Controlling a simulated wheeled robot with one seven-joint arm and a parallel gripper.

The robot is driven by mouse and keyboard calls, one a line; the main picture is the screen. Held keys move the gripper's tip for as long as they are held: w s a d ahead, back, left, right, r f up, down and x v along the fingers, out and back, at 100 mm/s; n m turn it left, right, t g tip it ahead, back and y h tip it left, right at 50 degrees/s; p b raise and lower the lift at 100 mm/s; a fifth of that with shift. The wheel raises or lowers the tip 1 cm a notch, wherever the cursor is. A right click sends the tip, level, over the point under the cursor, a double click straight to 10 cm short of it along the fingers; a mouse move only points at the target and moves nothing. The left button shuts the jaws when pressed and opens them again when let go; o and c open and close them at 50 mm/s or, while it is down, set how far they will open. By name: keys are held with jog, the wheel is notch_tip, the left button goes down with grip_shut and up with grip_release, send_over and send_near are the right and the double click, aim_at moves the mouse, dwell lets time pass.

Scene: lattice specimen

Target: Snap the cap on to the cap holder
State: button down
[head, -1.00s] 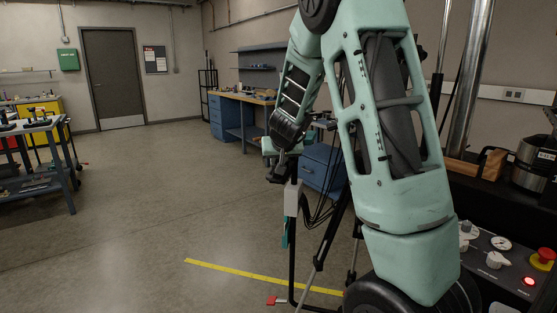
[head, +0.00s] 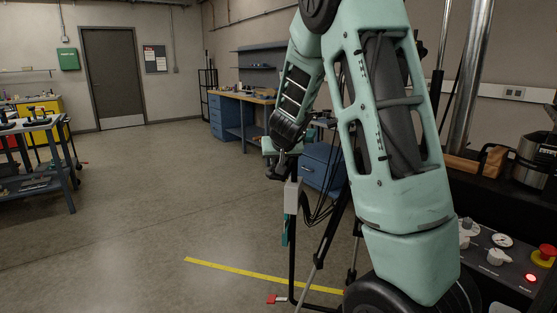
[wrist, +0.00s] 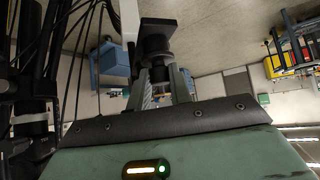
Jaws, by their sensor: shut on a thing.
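My gripper (wrist: 161,80) is at the end of the bent arm; in the head view it is small and partly hidden by my own arm (head: 283,160). In the wrist view its two grey fingers are shut on a dark, squarish piece, which I take to be the cap (wrist: 157,42). A pale box-shaped piece (head: 292,196) on a dark upright stand is close below the gripper; it may be the cap holder. Its pale edge also shows left of the cap in the wrist view (wrist: 128,20). Whether cap and holder touch, I cannot tell.
Black cables (head: 318,205) and tripod-like legs (head: 310,280) stand close to the gripper. A dark bench with a control panel (head: 510,270) is at the right. A blue workbench (head: 228,118) is behind.

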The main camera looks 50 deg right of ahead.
jog(key=shift+s+f, duration=0.1)
jog(key=shift+f, duration=0.1)
jog(key=c, duration=1.2)
grip_release()
jog(key=o, duration=0.5)
jog(key=shift+r, duration=0.15)
jog(key=shift+s+a+r+p, duration=0.2)
jog(key=shift+r+p, duration=0.2)
jog(key=shift+p+v, duration=1.25)
jog(key=shift+v, duration=0.7)
